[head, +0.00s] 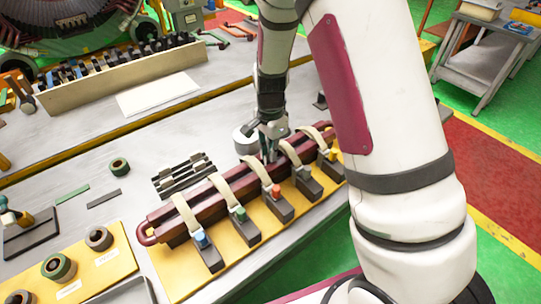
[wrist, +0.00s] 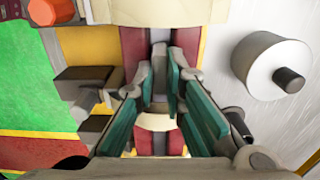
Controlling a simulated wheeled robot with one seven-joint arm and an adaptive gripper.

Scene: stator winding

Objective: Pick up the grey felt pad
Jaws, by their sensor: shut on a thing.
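My gripper (head: 268,153) points down over the long dark red bars (head: 208,207), between two of the pale straps. In the wrist view its teal-padded fingers (wrist: 163,92) reach into the gap between the two bars. A small grey piece (wrist: 159,85) shows between the fingertips, and the gripper is shut on it. It may be the grey felt pad, but the fingers hide much of it. A flat grey strip (head: 103,198) lies on the bench at the left, well apart from my gripper, beside a green strip (head: 72,194).
The bars rest on a yellow board (head: 180,272) with several dark clamp blocks and coloured knobs. A white cylinder (wrist: 265,65) stands close beside the gripper. Dark slotted pieces (head: 183,173) lie behind the bars.

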